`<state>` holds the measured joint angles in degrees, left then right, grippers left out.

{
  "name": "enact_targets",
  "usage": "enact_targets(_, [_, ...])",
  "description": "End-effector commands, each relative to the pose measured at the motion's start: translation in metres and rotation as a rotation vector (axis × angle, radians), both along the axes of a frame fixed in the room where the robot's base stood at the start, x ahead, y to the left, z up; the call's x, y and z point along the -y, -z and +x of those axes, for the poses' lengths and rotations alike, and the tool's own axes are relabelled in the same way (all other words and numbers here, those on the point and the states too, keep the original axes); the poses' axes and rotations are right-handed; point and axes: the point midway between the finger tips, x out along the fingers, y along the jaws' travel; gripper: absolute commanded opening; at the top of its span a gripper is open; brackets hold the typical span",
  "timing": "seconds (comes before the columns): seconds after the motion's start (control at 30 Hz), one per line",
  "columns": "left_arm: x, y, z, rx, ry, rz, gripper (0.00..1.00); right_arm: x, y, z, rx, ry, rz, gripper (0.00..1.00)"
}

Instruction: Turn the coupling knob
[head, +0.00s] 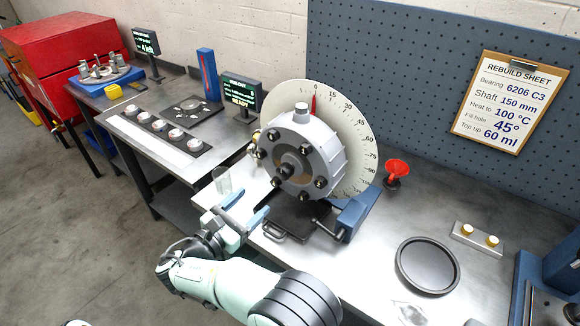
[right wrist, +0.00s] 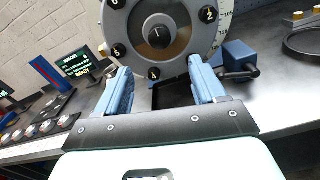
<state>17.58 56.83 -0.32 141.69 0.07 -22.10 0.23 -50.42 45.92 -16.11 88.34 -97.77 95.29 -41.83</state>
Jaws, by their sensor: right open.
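The coupling knob (head: 289,168) is a dark round hub at the centre of the grey rotor housing (head: 322,160), with several dark numbered bolts around it. In the right wrist view the knob (right wrist: 158,38) shows at the top centre, with a pale mark on its face. My right gripper (head: 248,213) is open and empty, in front of and below the housing. In the right wrist view its two blue fingers (right wrist: 165,88) stand apart below the knob, with a visible gap to it. My left gripper is not in view.
A white dial disc (head: 357,140) with angle marks stands behind the housing. A black tray (head: 290,232) lies below. A round black pan (head: 427,265) and red funnel (head: 397,170) are at right.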

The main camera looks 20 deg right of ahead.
Motion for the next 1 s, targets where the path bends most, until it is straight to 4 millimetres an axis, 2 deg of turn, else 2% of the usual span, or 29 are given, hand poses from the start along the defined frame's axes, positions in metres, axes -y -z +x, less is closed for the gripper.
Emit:
enact_targets(0.17, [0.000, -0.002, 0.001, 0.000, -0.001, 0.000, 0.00, 0.010, -0.001, 0.008, 0.003, 0.003, -0.002, 0.69])
enact_targets(0.5, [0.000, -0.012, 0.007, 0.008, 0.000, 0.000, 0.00, 0.065, -0.002, 0.050, 0.002, 0.005, -0.001, 0.69])
enact_targets(0.7, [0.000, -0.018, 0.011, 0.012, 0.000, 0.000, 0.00, 0.091, -0.001, 0.071, 0.002, 0.003, -0.001, 0.69])
enact_targets(1.0, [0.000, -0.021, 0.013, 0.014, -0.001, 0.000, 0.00, 0.105, 0.000, 0.082, 0.001, 0.000, 0.000, 0.69])
